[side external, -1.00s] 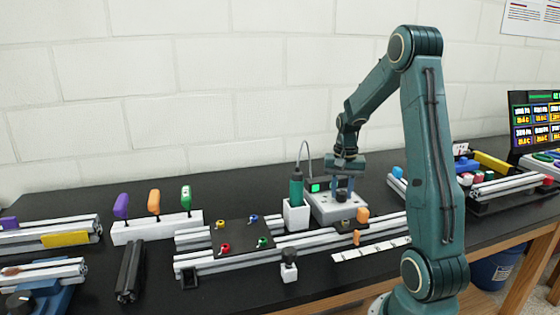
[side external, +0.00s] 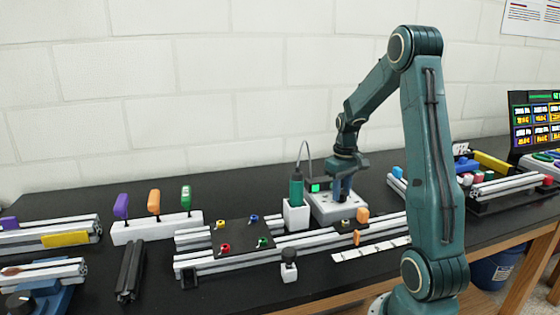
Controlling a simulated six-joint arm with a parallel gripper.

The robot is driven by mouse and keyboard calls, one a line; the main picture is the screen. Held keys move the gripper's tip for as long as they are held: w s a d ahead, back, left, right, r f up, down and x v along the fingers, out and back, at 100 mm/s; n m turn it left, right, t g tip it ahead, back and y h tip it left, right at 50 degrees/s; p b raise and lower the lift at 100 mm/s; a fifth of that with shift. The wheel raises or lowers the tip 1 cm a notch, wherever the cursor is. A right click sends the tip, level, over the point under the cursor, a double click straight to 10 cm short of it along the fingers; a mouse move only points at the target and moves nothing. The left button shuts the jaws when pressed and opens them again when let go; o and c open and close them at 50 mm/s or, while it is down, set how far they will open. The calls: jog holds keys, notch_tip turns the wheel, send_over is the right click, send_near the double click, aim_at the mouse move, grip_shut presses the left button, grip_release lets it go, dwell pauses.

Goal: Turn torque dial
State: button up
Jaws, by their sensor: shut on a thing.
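A light grey control box (side external: 325,207) stands on the black bench at the centre, with a small lit green display (side external: 315,188) at its back left. My gripper (side external: 342,199) points down over the top of this box, its blue fingers low and close together. It is shut on the torque dial, a dark knob on the box top. The fingers hide the dial, so its angle cannot be read.
A green screwdriver (side external: 296,188) with a cable stands in a white holder (side external: 296,216) just left of the box. An orange block (side external: 362,215) is close on the right. Aluminium rails (side external: 310,243) run in front. A black plate (side external: 242,237) with coloured pieces lies to the left.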

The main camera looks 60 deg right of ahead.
dwell(0.4)
jog(key=o, duration=1)
jog(key=shift+r, duration=0.15)
notch_tip(320, 180, up, 14)
jog(key=shift+f, duration=0.2)
jog(key=shift+a, duration=0.1)
jog(key=s+a+r+n+t+h, duration=0.1)
jog(key=a+r+n+t, duration=0.1)
jog(key=a, duration=1)
jog(key=s+a+r+n+t, duration=0.1)
jog(key=a+r+n+t, duration=0.1)
jog(key=a, duration=1)
jog(key=shift+n+t+y, duration=0.5)
jog(key=shift+n+t, duration=0.2)
jog(key=shift+t, duration=0.1)
jog(key=s+a+f, duration=0.1)
jog(key=a, duration=0.1)
jog(key=s+a+f, duration=0.1)
jog(key=s+a, duration=0.1)
jog(key=s+a+f, duration=0.1)
jog(key=s+a, duration=0.1)
jog(key=a, duration=0.1)
